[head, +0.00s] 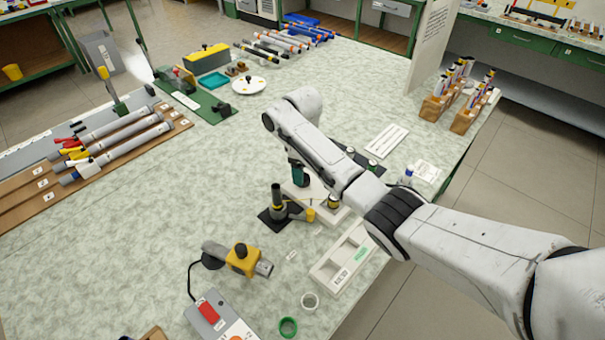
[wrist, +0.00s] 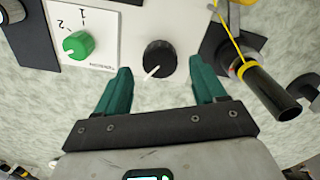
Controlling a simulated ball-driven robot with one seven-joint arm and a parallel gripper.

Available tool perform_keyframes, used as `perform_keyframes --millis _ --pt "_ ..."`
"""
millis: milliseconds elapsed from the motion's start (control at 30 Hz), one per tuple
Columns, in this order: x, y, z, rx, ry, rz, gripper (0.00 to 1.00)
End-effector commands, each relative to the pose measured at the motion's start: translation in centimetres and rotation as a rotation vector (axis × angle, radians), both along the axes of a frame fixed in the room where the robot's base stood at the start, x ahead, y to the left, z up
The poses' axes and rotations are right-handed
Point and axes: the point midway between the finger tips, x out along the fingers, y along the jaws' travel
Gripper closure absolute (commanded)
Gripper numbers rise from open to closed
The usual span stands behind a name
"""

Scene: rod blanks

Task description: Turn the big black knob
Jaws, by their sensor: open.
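In the wrist view the big black knob (wrist: 160,58) is round, with a white pointer line toward the lower left. It sits at the edge of a white panel. My gripper (wrist: 158,66) is open, its two teal fingers apart with the knob between and just beyond their tips. I cannot tell whether either finger touches it. In the head view one teal finger of my gripper (head: 297,174) shows over the white panel (head: 325,214); the black knob is not clearly seen there, my arm covering part of that area.
A smaller green knob (wrist: 78,45) with marks 1 and 2 is left of the black knob. A black tube (wrist: 268,92) with a yellow cord stands close to the right finger. A white tray (head: 343,262) and a yellow clamp (head: 243,260) lie nearer the front.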

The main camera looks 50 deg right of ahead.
Motion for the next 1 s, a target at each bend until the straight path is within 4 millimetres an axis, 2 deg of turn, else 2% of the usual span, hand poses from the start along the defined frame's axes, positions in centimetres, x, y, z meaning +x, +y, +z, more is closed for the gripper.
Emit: perform_keyframes --millis 33,200,400,600,1000 --pt "0.1 0.0 1.1 0.000 -0.004 0.000 0.30" --pt "0.1 0.0 4.4 0.000 -0.003 0.001 0.30" --pt "0.1 0.0 7.0 0.000 -0.002 0.001 0.30" --pt "0.0 0.0 7.9 0.000 0.000 0.001 0.30" --pt "0.0 0.0 7.9 0.000 0.000 0.001 0.30"
